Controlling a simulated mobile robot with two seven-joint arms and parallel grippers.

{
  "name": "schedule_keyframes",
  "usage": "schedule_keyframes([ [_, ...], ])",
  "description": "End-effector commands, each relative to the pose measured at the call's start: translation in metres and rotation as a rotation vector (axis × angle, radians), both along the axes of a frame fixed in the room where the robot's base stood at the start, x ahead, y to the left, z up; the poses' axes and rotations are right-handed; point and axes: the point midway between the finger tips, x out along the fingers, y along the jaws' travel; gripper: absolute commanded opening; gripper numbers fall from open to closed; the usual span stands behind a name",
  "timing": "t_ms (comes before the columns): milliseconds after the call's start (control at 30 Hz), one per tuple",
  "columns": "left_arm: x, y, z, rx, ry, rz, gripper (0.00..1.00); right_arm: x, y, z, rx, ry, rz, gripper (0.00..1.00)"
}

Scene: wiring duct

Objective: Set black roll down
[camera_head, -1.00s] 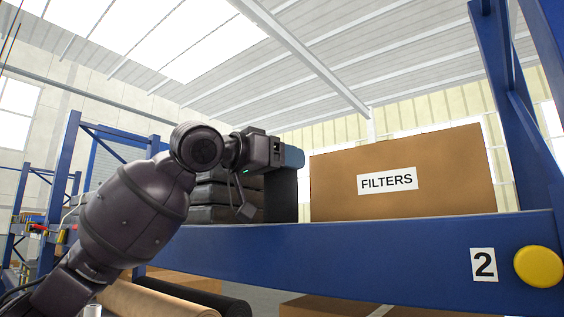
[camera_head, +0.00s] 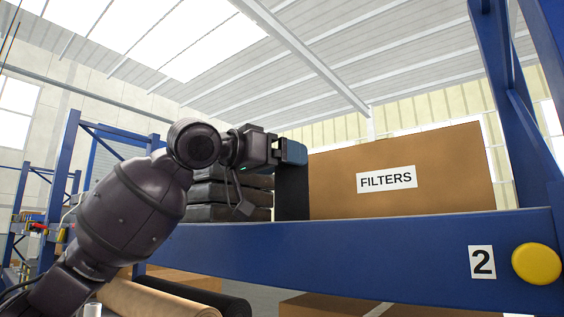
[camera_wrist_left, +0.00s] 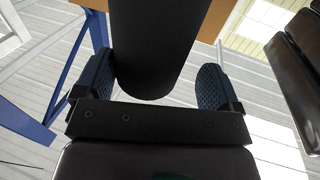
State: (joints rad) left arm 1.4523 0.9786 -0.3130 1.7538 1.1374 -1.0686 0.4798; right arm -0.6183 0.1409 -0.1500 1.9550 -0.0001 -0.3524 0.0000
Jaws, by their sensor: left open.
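The black roll (camera_head: 292,194) stands upright on the shelf level behind the blue beam, just left of the FILTERS box; its foot is hidden by the beam. My left gripper (camera_head: 292,152) is at its upper end, reaching in from the left. In the left wrist view the black roll (camera_wrist_left: 160,45) lies between the two open fingers of my left gripper (camera_wrist_left: 160,85). There is a clear gap to the right finger, while the left finger is close to the roll's side. My right gripper is not in view.
The FILTERS cardboard box (camera_head: 400,200) is close on the roll's right. Stacked black packs (camera_head: 228,198) are behind my arm on the left. The blue beam (camera_head: 370,247) runs across the front. A tan roll (camera_head: 150,300) and another dark roll (camera_head: 205,296) lie lower down.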

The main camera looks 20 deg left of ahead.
Motion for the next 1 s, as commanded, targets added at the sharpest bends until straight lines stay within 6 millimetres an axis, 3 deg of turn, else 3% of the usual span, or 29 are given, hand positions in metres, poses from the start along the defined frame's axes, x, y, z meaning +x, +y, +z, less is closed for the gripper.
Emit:
schedule_keyframes([
  [533, -0.078, 0.055, -0.003, 0.000, -0.001, 0.002, 0.89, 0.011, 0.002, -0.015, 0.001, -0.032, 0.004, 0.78],
  [733, -0.092, 0.065, -0.002, 0.001, 0.001, 0.001, 0.89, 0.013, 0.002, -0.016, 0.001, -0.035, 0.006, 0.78],
  [1000, -0.095, 0.066, -0.001, 0.001, 0.001, 0.000, 0.89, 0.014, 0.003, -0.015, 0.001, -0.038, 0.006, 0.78],
])
